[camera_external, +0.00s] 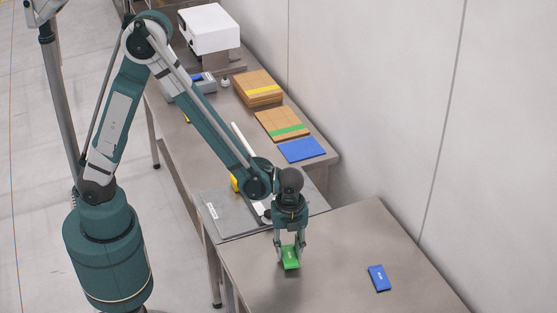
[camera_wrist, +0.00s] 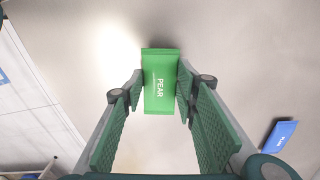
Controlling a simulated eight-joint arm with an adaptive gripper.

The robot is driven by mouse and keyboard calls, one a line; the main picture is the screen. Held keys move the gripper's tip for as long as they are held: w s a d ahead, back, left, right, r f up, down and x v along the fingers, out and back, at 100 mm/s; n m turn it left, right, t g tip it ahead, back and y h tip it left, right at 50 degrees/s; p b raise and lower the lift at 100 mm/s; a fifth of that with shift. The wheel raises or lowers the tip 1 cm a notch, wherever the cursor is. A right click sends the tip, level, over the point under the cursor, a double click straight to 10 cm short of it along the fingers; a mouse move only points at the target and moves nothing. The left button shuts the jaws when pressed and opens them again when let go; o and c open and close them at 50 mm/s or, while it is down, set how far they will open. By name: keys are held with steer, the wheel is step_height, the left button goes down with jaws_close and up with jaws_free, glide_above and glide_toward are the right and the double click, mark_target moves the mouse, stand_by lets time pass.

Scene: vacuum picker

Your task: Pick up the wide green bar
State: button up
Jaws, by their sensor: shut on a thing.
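The green bar (camera_external: 290,258) is in my gripper (camera_external: 290,250) over the near metal table.
A blue bar (camera_external: 379,278) lies to the right on the same table (camera_external: 340,240); it also shows in the wrist view (camera_wrist: 279,136). Behind are a grey mat (camera_external: 232,222), a blue pad (camera_external: 301,150), cardboard boxes (camera_external: 258,86) and a white device (camera_external: 209,30). A wall borders the right.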

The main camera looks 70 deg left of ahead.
mark_target(289, 253)
step_height(289, 253, up, 8)
steer(key=p, duration=0.1)
steer(key=shift+r, duration=0.15)
